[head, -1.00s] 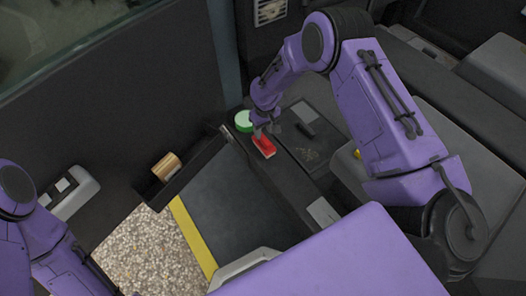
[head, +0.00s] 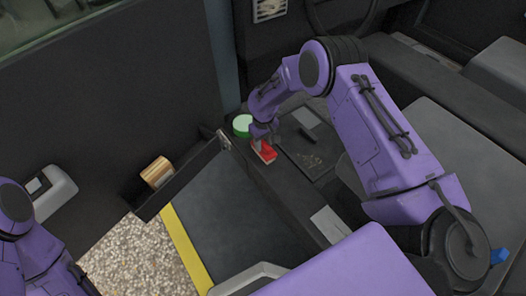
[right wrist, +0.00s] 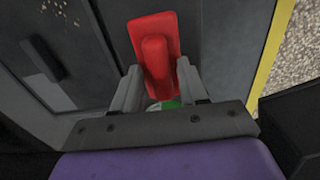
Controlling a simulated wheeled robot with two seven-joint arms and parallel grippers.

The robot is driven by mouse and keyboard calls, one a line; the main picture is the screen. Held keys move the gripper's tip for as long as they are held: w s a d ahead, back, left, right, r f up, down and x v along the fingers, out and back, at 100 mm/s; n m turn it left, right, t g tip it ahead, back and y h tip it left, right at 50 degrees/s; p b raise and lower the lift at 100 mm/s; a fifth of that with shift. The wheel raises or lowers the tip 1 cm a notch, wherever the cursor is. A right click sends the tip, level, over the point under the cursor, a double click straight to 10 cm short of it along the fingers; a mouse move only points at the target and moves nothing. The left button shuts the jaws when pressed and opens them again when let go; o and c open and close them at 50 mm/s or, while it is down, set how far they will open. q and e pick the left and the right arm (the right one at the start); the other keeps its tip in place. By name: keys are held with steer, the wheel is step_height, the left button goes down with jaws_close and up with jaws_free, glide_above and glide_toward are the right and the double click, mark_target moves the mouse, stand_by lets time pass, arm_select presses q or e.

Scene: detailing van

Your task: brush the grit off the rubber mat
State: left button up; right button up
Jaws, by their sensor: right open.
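A red brush (head: 265,153) lies on the dark console ledge. In the right wrist view the red brush (right wrist: 154,45) has a raised grip that reaches between my fingers. My right gripper (head: 263,139) is open and low over the brush, with one finger on each side of the grip; I cannot tell whether they touch it. The dark rubber mat (head: 325,146) lies just right of the brush, with tan grit (head: 308,160) scattered on it. Part of the mat and grit (right wrist: 40,55) shows at left in the right wrist view. My left gripper is outside the view.
A green round thing (head: 242,124) stands beside the brush. A dark bar lies near the mat's back edge. A tan striped roll (head: 157,172) sits in the door pocket (head: 187,180). A seat (head: 440,150) is at right. Gravel lies beyond the yellow sill strip (head: 186,248).

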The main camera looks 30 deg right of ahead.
jaws_close()
steer(key=shift+r+p, duration=2.8)
steer(key=shift+r, duration=0.35)
steer(key=shift+f, duration=0.1)
